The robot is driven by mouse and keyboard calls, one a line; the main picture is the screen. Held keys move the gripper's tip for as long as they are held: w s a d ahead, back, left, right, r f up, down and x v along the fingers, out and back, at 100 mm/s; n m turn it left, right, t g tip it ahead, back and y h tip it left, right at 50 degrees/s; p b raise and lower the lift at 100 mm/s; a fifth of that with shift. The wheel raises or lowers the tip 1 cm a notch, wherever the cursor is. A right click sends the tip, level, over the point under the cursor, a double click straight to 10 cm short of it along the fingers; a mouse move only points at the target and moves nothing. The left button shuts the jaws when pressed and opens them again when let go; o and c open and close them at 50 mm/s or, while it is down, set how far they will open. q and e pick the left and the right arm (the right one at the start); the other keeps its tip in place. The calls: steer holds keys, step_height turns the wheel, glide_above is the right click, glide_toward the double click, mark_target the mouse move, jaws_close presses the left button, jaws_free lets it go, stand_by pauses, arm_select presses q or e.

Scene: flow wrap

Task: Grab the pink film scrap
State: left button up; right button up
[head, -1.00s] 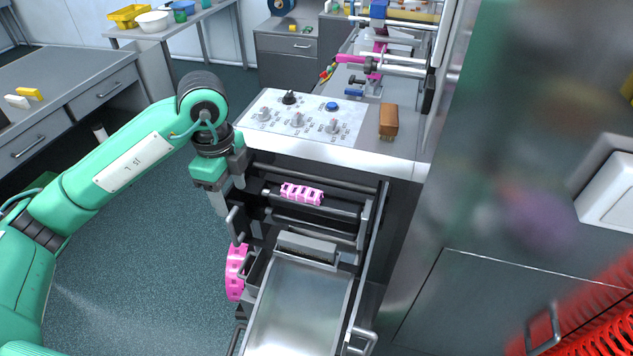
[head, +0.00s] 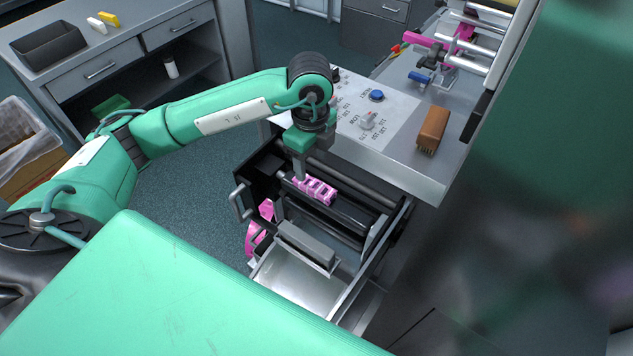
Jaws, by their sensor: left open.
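The pink film scrap (head: 316,190) is a ridged pink piece lying on a dark roller inside the open front of the machine. My left gripper (head: 300,172) points down just above and beside the left end of the scrap. Its jaws are open, and one finger shows clearly while the other is mostly hidden. I cannot tell whether a finger touches the scrap. My right gripper is not in view.
A metal chute (head: 298,288) lies in front of the rollers. A pink part (head: 258,232) sits at the machine's lower left. The control panel's edge overhangs behind, with a brown brush (head: 433,130) on it. A grey bench (head: 110,50) stands at the left.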

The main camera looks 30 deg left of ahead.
mark_target(314, 184)
arm_select(q)
step_height(314, 184, down, 3)
steer(key=shift+w+d+f+p, duration=0.1)
steer(key=shift+p, duration=0.35)
steer(key=f+p, duration=0.1)
steer(key=f, duration=0.1)
steer(key=f+p, duration=0.1)
steer(key=f, duration=0.1)
steer(key=shift+w+d, duration=0.1)
steer(key=shift+w, duration=0.1)
steer(key=shift+f, duration=0.3)
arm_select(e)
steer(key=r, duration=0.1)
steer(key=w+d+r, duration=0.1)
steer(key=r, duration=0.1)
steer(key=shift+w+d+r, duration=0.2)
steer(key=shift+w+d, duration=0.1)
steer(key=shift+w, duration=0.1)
arm_select(q)
steer(key=shift+c, duration=1.1)
steer(key=c, duration=0.8)
steer(key=shift+c, duration=0.2)
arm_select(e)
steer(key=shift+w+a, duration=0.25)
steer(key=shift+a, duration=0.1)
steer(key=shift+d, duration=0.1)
